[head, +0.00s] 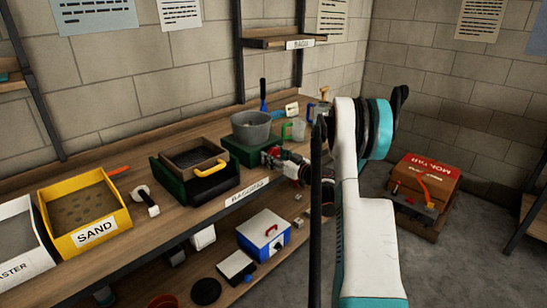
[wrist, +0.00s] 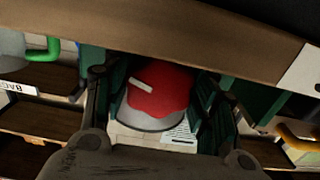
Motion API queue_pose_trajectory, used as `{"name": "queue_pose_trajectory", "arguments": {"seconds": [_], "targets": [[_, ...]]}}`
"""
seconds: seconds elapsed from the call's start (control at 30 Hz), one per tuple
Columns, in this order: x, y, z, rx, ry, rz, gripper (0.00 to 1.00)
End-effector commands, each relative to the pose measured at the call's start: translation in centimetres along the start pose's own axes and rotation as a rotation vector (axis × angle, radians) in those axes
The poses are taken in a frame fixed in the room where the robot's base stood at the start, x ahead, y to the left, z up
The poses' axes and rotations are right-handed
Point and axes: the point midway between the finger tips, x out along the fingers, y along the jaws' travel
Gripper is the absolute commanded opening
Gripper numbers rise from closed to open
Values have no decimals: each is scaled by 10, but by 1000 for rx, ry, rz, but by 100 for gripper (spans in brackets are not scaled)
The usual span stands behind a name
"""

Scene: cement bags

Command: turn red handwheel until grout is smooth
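A grey bowl (head: 254,127) sits on a dark green base (head: 247,151) on the workbench. The red handwheel (wrist: 160,91), with a pale mark and a grey rim, is on the front side of this base. My gripper (head: 274,158) is at the front of the base, at the bench edge. In the wrist view its two dark fingers (wrist: 156,105) stand wide apart, one on each side of the handwheel. I see no clear contact between fingers and wheel. The grout inside the bowl cannot be made out.
A dark green box with a yellow handle (head: 210,170) and a yellow SAND bin (head: 74,236) stand left on the bench. A green-handled jug (head: 298,129) is right of the bowl. A blue and white box (head: 264,234) is on the shelf below. A red MORTAR box (head: 428,172) stands right.

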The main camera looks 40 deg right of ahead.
Motion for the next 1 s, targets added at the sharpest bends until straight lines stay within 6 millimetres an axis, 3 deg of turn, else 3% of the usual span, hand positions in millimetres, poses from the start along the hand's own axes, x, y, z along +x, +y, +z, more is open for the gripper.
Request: {"name": "queue_pose_trajectory", "arguments": {"seconds": [0.23,0.57,0.87,0.9,1.0], "targets": [[0,-1,0,34,0,-1,29],[0,-2,0,260,0,-2,29],[1,-2,0,274,0,-2,29],[1,-2,0,274,0,-2,55],[1,-2,0,273,0,-2,73]]}}
